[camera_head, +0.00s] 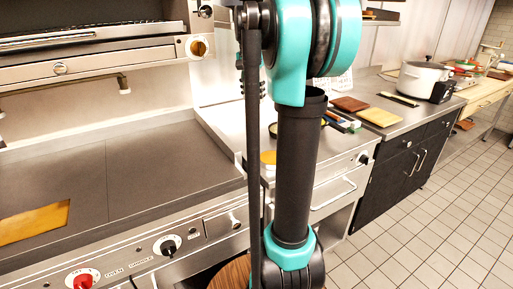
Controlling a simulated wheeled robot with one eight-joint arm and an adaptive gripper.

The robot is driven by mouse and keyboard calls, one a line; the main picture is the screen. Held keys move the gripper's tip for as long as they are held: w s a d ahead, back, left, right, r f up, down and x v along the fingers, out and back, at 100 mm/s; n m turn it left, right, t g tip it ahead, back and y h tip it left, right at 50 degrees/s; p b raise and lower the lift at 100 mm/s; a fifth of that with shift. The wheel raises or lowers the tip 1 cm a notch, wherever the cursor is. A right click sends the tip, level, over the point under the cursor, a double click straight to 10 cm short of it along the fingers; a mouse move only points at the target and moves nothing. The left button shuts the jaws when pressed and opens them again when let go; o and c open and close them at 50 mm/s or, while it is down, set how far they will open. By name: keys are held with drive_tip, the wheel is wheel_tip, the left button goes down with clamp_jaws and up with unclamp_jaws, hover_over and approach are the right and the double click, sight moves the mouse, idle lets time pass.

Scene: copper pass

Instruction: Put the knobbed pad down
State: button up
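My arm crosses the middle of the view and runs off the bottom edge, so my gripper is out of view. I cannot make out a knobbed pad for certain. A flat yellow-brown piece (34,222) lies on the dark griddle top at the left, cut off by the picture edge. A brown pad (349,104) and a yellow pad (380,117) lie on the steel counter right of my arm. No knob shows clearly on any of them.
The griddle top (145,170) is mostly clear. Its front has a red knob (83,279) and a black knob (168,246). A brown wooden thing (232,273) shows low beside my arm. A white pot (422,79) stands farther right. Tiled floor (430,225) is open.

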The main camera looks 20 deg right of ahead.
sight(255, 147)
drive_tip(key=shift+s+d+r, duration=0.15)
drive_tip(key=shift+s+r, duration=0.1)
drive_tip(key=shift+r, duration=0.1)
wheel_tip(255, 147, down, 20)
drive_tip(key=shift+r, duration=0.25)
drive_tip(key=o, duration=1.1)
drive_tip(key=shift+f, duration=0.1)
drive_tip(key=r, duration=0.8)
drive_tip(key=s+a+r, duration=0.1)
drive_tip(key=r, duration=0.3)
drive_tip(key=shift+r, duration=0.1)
